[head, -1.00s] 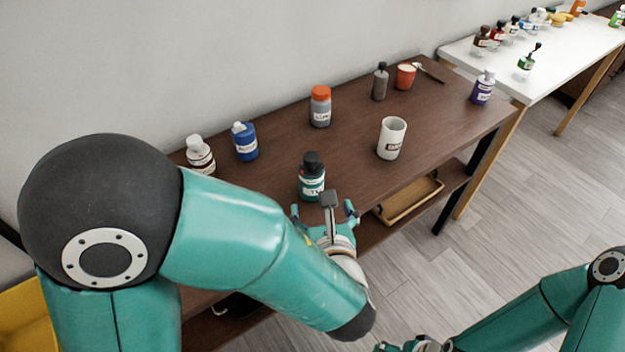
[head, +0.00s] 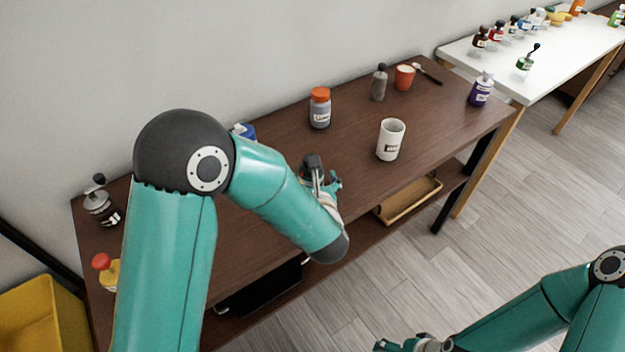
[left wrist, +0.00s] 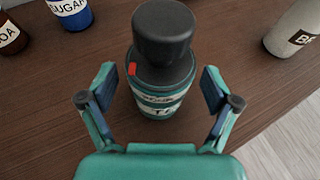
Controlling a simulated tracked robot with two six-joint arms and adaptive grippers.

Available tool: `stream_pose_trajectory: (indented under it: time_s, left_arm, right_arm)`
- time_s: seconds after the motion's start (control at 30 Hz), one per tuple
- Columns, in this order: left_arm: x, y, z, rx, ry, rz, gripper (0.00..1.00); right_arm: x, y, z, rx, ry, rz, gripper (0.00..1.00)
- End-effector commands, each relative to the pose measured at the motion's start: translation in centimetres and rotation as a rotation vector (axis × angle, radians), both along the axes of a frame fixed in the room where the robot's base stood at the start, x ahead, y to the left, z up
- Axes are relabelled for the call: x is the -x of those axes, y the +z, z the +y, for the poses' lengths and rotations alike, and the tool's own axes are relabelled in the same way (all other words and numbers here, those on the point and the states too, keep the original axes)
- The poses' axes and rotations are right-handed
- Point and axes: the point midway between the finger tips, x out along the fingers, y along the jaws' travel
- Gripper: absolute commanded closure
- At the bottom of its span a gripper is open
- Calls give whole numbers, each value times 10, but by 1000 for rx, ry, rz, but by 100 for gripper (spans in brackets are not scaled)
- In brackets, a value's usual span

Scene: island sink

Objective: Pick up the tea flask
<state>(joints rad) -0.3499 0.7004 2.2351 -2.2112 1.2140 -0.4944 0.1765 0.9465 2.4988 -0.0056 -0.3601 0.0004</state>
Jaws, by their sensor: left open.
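The tea flask (left wrist: 163,55) stands upright on the brown table in the left wrist view, teal with a black cap and a pale label. My left gripper (left wrist: 157,100) is open, with one finger on each side of the flask's near part; I cannot tell whether they touch it. In the head view the flask's black cap (head: 311,161) shows just past my left gripper (head: 326,182), which hides most of its body. My right gripper (head: 405,345) is at the bottom edge of the head view, partly cut off, and its opening is unclear.
On the brown table (head: 440,105) stand a white mug (head: 391,140), an orange-lidded jar (head: 320,108), a grey bottle (head: 379,83), an orange cup (head: 404,77) and a purple bottle (head: 481,90). A blue sugar container (left wrist: 70,12) is left of the flask. The table's front edge is close.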

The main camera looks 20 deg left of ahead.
Motion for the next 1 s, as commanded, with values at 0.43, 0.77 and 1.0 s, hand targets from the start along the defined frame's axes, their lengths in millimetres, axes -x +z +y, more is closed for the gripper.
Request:
stream_pose_trajectory:
  time_s: [0.43,0.77,1.0]
  left_arm:
    - [-5,-2,3,-1,0,0,35]
    - [-5,-2,2,0,0,-1,82]
    - [-5,-1,2,-1,0,-2,82]
  right_arm:
    - [0,1,0,0,0,0,13]
    - [0,1,0,0,0,0,13]
    - [0,1,0,0,0,0,13]
